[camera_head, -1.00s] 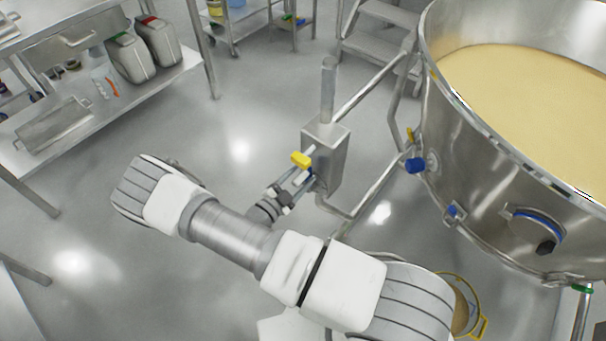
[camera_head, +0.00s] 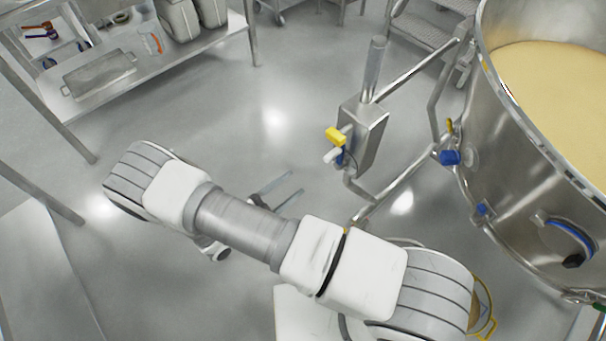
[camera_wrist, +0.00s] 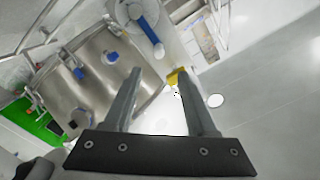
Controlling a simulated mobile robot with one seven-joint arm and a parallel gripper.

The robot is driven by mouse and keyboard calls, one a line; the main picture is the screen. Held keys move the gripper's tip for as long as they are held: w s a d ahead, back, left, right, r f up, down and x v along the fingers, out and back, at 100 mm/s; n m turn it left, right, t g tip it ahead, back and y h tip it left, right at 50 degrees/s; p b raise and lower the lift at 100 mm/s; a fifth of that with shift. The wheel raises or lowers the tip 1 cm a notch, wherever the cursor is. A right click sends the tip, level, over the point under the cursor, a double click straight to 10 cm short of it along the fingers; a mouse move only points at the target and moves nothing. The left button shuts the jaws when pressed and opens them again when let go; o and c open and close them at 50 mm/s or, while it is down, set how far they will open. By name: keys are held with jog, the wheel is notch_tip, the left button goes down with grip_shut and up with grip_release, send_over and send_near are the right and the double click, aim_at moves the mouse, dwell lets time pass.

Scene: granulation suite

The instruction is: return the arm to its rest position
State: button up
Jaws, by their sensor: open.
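My gripper (camera_head: 283,192) shows in the head view just behind my own arm, its two thin fingers spread apart with nothing between them. Its base is hidden behind the arm. In the wrist view my gripper (camera_wrist: 155,92) is open and empty, both fingers pointing away from the dark mount. The arm lies across the lower middle of the head view, over the floor.
A large steel vessel of pale yellow material (camera_head: 520,170) fills the right side. A steel shelf (camera_head: 150,65) with canisters and a metal tray (camera_head: 98,75) stands at upper left. A bench corner (camera_head: 45,270) is at lower left. The floor (camera_head: 230,125) between is clear.

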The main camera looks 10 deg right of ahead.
jog(key=shift+s+a, duration=0.25)
jog(key=shift+a, duration=0.1)
dwell(0.3)
jog(key=s+d+r+m+g+y+p, duration=0.1)
jog(key=d+r+m+g+y+p, duration=0.3)
jog(key=r+m, duration=1)
jog(key=s+d+r+m+g+y+p, duration=0.15)
jog(key=d+r+m+g, duration=0.5)
jog(key=r+m, duration=0.75)
jog(key=s+d+r+m+t+y+p, duration=0.1)
jog(key=s+r+m+y, duration=0.3)
jog(key=r+m, duration=0.5)
jog(key=s+d+r+m+t+y+p, duration=0.2)
jog(key=s+r+m+t+y, duration=0.2)
jog(key=r+m, duration=0.6)
jog(key=m+y, duration=0.1)
jog(key=m, duration=0.5)
jog(key=shift+s, duration=0.35)
jog(key=shift+r+t, duration=0.1)
jog(key=shift+t, duration=0.15)
